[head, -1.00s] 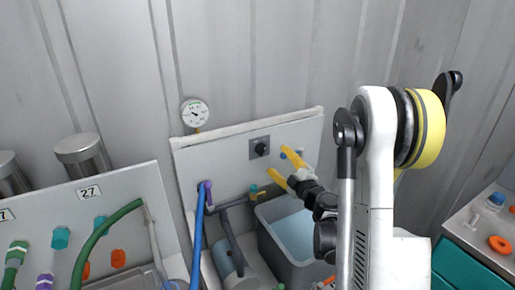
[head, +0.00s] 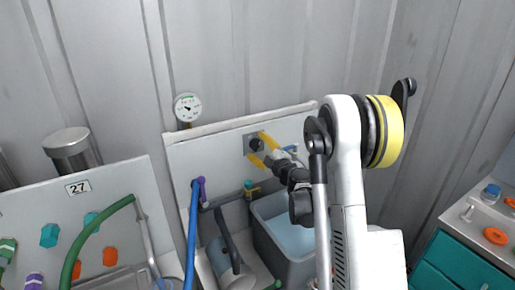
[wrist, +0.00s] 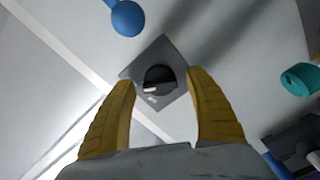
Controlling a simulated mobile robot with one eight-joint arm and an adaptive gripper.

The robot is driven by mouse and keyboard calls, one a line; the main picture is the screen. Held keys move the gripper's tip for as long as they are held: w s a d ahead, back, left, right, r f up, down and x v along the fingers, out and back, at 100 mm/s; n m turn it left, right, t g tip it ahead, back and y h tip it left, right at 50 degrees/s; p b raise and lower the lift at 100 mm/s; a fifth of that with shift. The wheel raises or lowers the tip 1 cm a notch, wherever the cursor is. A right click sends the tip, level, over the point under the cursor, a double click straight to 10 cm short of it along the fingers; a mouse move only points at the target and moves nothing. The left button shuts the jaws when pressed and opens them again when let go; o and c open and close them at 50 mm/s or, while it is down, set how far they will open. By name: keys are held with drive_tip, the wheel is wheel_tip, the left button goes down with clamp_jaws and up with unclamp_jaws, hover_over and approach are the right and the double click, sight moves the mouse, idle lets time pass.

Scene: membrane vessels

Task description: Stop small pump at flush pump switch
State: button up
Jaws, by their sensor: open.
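The flush pump switch is a black round knob (head: 256,144) on a grey square plate (head: 247,139), set in the upper part of the white panel (head: 200,160). In the wrist view the knob (wrist: 158,80) sits between and just beyond my two yellow fingertips, on its plate (wrist: 160,52). My gripper (head: 259,147) is open, its fingers on either side of the knob; the wrist view also shows it open (wrist: 160,88). I cannot tell whether either finger touches the knob. The small pump may be the grey cylinder (head: 234,268) low behind the blue hose.
A pressure gauge (head: 187,107) stands above the panel. A blue-handled valve (wrist: 127,18) is close to the fingers. A grey water tub (head: 275,245) lies below, beside a blue hose (head: 192,225). A teal cabinet (head: 450,262) stands at the right.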

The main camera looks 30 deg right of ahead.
drive_tip(key=c, duration=1.2)
drive_tip(key=n+b, duration=0.1)
drive_tip(key=n, duration=1)
drive_tip(key=shift+n+b, duration=0.35)
drive_tip(key=shift+n, duration=0.05)
